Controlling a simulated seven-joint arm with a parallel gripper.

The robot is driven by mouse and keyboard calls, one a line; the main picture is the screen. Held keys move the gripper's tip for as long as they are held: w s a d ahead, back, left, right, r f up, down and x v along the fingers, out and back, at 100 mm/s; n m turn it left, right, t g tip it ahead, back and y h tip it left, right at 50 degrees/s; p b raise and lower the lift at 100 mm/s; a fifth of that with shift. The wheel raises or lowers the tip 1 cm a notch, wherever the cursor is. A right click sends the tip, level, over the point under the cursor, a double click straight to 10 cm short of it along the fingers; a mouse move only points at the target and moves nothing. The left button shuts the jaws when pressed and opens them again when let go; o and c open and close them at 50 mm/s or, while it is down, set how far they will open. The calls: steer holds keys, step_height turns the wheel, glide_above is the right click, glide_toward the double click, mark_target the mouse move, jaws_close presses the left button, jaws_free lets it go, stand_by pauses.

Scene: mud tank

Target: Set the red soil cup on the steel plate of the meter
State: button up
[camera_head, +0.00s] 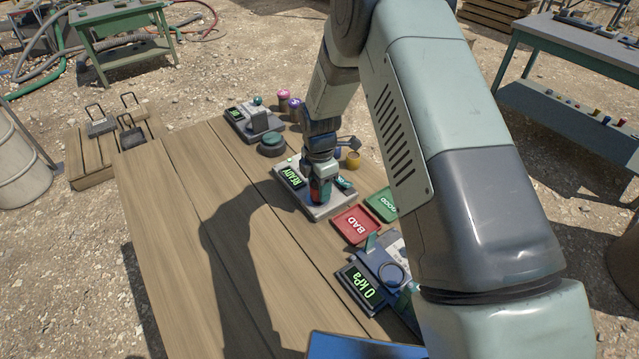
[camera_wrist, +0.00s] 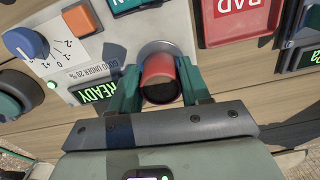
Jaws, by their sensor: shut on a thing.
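The red soil cup (camera_wrist: 158,68) is between the two teal fingers of my gripper (camera_wrist: 160,80), which is shut on it. Dark soil shows in the cup's mouth in the wrist view. The cup is over the round steel plate (camera_wrist: 157,46) of the meter; only the plate's far rim shows past it. I cannot tell whether the cup touches the plate. In the head view my gripper (camera_head: 320,183) points down over the grey meter (camera_head: 312,212), with a bit of red between the fingers. The meter's display (camera_head: 291,179) reads READY.
A red BAD tray (camera_head: 355,226) and a green GOOD tray (camera_head: 382,204) lie right of the meter. A 0 kPa device (camera_head: 362,288) stands nearer. A dark round-topped object (camera_head: 271,144) and another device (camera_head: 253,125) stand behind. The table's left side is clear.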

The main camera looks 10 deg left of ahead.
steer(key=shift+f, duration=0.25)
steer(key=o, duration=1.6)
steer(key=shift+c, duration=0.2)
steer(key=shift+r, duration=3.75)
